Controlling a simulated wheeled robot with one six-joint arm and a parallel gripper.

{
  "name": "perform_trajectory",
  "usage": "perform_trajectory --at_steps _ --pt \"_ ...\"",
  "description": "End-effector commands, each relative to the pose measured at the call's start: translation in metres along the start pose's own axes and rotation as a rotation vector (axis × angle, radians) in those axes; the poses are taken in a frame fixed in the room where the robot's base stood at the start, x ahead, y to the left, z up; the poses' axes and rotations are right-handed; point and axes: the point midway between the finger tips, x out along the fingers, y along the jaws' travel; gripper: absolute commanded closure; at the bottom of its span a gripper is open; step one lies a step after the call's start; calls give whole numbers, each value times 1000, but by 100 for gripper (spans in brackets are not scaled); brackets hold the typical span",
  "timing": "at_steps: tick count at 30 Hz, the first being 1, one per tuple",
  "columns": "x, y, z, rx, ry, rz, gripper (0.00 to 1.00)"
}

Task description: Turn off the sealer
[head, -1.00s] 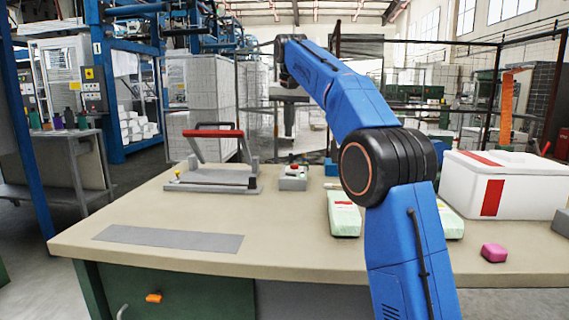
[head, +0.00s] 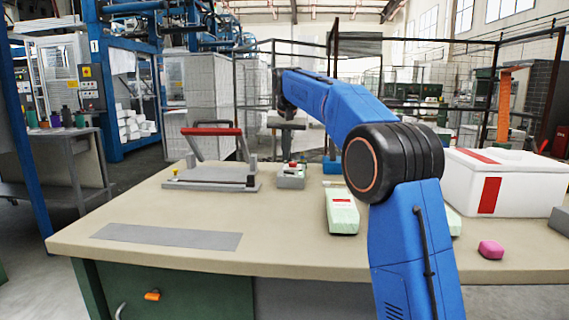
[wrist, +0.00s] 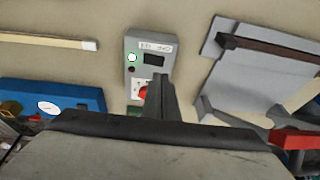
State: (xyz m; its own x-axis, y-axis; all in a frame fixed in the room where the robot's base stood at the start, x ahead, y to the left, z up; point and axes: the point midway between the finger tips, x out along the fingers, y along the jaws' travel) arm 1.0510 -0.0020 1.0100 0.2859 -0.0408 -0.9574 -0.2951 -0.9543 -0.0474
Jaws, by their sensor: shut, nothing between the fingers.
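The sealer (head: 210,182) is a grey flat unit with a raised red-handled arm, on the bench's left half. Its red handle (wrist: 295,138) shows at the right of the wrist view. My gripper (head: 291,155) points down just above the box, shut and empty. In the wrist view its fingers (wrist: 158,82) partly hide the knob; I cannot tell whether they touch it.
A blue box with a round gauge (wrist: 48,106) lies beside the control box. A pale green packet (head: 342,212), a white foam box (head: 500,185) and a pink block (head: 491,250) are to the right. The bench front is clear around a grey strip (head: 165,237).

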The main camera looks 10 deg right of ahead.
Motion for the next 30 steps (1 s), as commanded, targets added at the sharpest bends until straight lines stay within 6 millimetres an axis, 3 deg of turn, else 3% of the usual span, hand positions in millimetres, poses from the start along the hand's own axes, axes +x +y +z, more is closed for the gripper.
perform_trajectory --at_steps 9,30 --pt "33 -3 10 0 0 1 100" --pt "42 -6 13 -17 -2 59 100"
